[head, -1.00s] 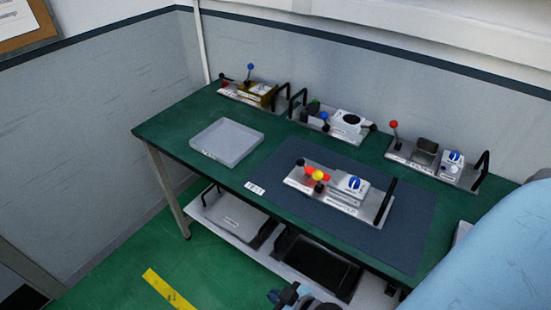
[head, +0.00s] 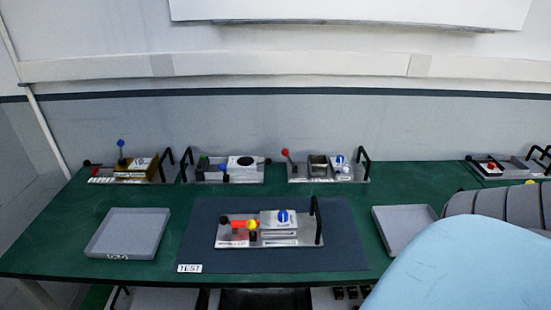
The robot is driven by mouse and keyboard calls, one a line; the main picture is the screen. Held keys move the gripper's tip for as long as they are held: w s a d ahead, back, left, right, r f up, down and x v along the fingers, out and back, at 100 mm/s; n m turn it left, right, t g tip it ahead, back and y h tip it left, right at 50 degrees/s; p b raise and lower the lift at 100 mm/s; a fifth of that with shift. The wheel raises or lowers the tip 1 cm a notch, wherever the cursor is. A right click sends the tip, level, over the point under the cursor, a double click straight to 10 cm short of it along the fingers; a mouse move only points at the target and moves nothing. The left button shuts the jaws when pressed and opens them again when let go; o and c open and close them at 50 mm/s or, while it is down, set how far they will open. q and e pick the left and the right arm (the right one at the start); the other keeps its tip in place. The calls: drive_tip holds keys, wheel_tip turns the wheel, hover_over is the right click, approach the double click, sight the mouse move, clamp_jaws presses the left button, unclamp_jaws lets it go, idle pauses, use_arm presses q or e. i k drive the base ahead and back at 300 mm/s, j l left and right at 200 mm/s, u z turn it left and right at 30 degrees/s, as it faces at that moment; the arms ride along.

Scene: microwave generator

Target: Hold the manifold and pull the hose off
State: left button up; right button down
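A metal unit stands on the dark blue mat (head: 345,245) in the middle of the table. It has a grey base plate (head: 311,239), an orange-red piece (head: 238,223) with a yellow ball (head: 252,225), a black ball at its left end, a block with a blue knob (head: 283,216) and a black upright handle (head: 316,213) at the right. At this size I cannot tell which part is the manifold or the hose. Neither of my grippers is in view; nothing is seen touching the unit.
Several similar units line the back of the green table (head: 185,215), including a brass-coloured one (head: 135,168) at left. Grey trays flank the mat, left (head: 128,233) and right (head: 402,228). My own pale blue and grey ribbed body parts cover the right front. A shelf lies below.

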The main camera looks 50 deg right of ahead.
sight(224, 220)
drive_tip(key=i+l+z, duration=0.15)
drive_tip(key=z, duration=0.2)
drive_tip(key=i+l+z, duration=0.1)
drive_tip(key=z, duration=0.3)
drive_tip(key=i+z, duration=0.2)
drive_tip(key=z, duration=0.15)
